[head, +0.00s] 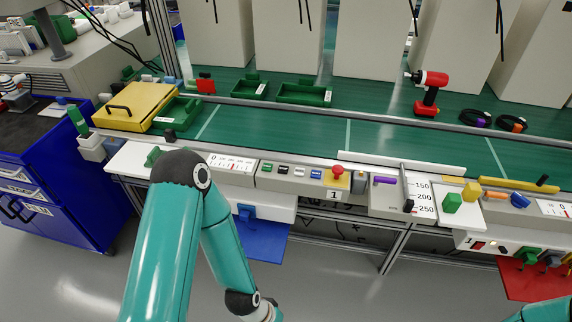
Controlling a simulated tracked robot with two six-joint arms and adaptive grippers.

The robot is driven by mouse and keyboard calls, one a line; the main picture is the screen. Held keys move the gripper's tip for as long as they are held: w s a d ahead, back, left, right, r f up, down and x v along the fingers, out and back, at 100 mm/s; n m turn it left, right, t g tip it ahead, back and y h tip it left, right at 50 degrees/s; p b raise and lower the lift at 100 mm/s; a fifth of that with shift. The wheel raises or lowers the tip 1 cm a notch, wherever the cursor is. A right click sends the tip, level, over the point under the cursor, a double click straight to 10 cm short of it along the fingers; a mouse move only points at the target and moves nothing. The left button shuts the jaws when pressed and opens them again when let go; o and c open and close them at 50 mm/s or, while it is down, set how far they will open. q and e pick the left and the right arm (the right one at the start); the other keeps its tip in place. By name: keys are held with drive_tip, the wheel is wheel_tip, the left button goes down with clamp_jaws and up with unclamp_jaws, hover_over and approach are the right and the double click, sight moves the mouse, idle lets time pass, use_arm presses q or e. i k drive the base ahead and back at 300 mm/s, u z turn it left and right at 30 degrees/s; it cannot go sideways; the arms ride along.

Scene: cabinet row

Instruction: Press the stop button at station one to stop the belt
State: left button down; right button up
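The station one control panel (300,183) sits on the front of the belt bench, with a "1" label (333,195) below its right end. A red mushroom-shaped button (337,172) on a yellow base stands at its right end. To its left is a row of small buttons: green (267,168), black (283,170), white (300,172) and blue (316,174). Their lettering is too small to read. My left arm is bent in front of the bench, left of the panel, its lower part reaching down to the bottom edge. Neither gripper shows.
The green belt (390,134) runs behind the panel. A slider with a purple handle (384,180) stands right of the button.

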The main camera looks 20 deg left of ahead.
sight(281, 169)
drive_tip(key=i, duration=0.85)
drive_tip(key=z, duration=0.05)
